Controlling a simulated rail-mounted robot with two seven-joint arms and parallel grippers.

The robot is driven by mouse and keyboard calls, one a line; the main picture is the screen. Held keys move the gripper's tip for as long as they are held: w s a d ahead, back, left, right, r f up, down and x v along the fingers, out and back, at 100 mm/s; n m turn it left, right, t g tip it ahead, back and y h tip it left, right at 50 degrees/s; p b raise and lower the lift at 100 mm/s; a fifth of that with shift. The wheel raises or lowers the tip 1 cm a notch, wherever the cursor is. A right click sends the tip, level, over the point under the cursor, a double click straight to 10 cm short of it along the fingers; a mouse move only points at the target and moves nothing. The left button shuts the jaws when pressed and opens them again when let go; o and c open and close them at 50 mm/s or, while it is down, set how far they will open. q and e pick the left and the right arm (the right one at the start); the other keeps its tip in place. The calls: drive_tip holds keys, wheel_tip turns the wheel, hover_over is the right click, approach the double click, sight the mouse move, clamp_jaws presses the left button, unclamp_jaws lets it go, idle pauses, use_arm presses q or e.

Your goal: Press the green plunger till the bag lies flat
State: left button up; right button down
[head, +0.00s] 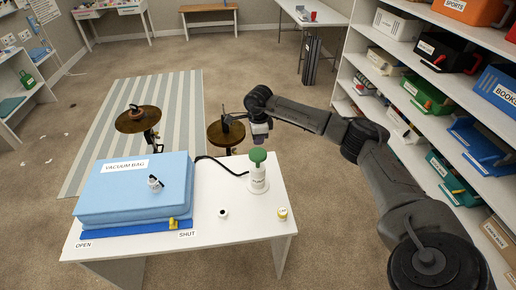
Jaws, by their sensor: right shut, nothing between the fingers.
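The green plunger (258,156) tops the white pump (258,182) at the table's right back. The light-blue vacuum bag (130,195) lies on the left of the table and is thick and puffed up. A black hose (222,166) runs between the bag and the pump. A yellow slider (174,224) sits at the bag's front edge by the SHUT label. My right gripper (260,138) is shut and empty, just above the plunger in the picture; I cannot tell whether they touch. My left gripper is not in view.
Shelves with bins (430,110) line the right side. A striped rug (95,120) lies left.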

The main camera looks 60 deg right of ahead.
wheel_tip(320, 180, up, 4)
drive_tip(key=shift+f, duration=0.25)
idle(0.6)
idle(0.7)
idle(0.3)
wheel_tip(320, 180, up, 5)
drive_tip(key=p, duration=0.1)
hover_over(258, 153)
drive_tip(key=shift+a+r, duration=0.15)
drive_tip(key=shift+a, duration=0.05)
